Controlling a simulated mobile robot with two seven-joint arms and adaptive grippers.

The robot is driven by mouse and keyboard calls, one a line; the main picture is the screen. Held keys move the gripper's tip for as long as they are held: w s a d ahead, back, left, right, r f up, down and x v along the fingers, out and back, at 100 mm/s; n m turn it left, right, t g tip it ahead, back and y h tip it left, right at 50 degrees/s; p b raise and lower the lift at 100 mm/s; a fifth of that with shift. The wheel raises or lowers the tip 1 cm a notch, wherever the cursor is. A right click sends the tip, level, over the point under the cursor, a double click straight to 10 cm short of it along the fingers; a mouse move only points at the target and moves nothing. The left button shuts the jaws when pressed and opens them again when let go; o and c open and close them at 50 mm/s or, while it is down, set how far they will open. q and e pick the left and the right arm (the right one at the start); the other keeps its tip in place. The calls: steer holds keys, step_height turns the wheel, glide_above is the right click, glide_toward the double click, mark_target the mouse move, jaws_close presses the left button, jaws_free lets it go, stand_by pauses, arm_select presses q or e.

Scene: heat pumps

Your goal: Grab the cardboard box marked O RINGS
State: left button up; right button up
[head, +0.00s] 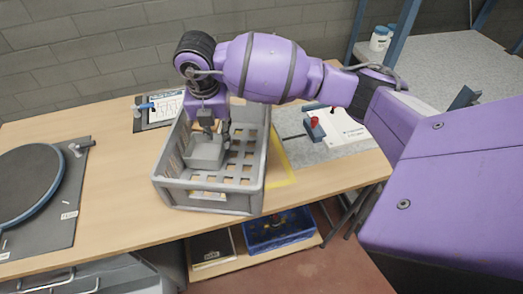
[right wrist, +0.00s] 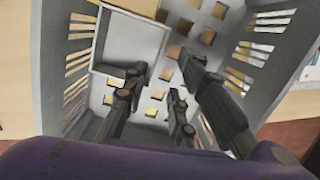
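A grey plastic crate (head: 214,200) with slotted walls stands on the wooden table. A pale grey box (head: 205,152) sits inside it, toward its left side; no O RINGS marking can be read on it. My right gripper (head: 213,127) points down into the crate over the box. In the right wrist view its fingers (right wrist: 165,68) are spread with nothing between them, near the box's right edge. My left gripper is not in view.
A round black disc (head: 27,183) on a dark plate lies at the left. Below the table are a blue bin (head: 278,231) and a labelled box (head: 212,250).

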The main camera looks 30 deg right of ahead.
mark_target(221, 148)
steer(key=shift+w+f+m, duration=0.1)
steer(key=shift+w+m, duration=0.15)
steer(key=shift+m, duration=0.45)
steer(key=shift+w+d+f, duration=0.1)
steer(key=shift+w+f, duration=0.05)
steer(key=shift+f, duration=1.75)
steer(key=shift+w+d+f, duration=0.1)
steer(key=shift+f, duration=1.75)
steer(key=shift+f, duration=0.2)
steer(key=shift+c, duration=0.5)
jaws_close()
